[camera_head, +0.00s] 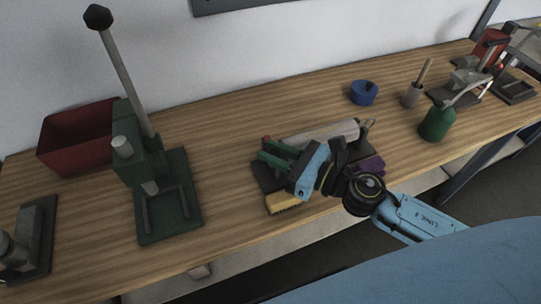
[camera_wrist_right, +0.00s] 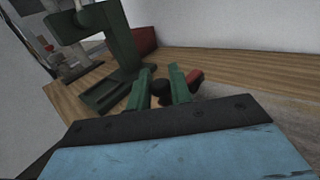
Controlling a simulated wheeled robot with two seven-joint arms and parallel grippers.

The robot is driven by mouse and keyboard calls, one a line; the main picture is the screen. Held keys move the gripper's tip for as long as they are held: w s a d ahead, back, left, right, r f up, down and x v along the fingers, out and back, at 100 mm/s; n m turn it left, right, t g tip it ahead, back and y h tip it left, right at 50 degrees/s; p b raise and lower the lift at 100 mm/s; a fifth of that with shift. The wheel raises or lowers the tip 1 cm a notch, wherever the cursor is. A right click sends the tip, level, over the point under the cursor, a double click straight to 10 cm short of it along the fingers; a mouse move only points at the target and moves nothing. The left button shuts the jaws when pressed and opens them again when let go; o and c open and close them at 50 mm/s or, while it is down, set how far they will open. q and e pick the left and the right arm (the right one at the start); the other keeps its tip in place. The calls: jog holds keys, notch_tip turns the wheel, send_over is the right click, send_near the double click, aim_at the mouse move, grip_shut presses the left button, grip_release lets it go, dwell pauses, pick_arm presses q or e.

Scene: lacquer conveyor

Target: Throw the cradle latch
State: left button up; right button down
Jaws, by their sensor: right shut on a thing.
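The cradle has a dark base (camera_head: 262,178) on the bench and a pale grey cylinder (camera_head: 325,132) lying along its far side. My right gripper (camera_head: 268,153) reaches over the cradle from the right. Its two green fingers also show in the right wrist view (camera_wrist_right: 160,88), nearly closed on a dark round knob (camera_wrist_right: 159,87), which looks like the cradle latch's handle. A small red piece (camera_wrist_right: 195,78) lies just outside the right finger. It also shows in the head view (camera_head: 266,139). The wrist hides much of the cradle. My left gripper is not in view.
A green lever press (camera_head: 140,160) and a red bin (camera_head: 75,140) stand left. A yellow brush (camera_head: 283,202) lies at the cradle's near side, a purple block (camera_head: 371,165) at its right. A blue cup (camera_head: 363,92), grey cup (camera_head: 411,95) and green bottle (camera_head: 436,123) stand right.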

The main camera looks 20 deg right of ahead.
jog(key=shift+d, duration=0.1)
dwell(0.4)
jog(key=c, duration=1.3)
grip_release()
jog(key=shift+c, duration=0.2)
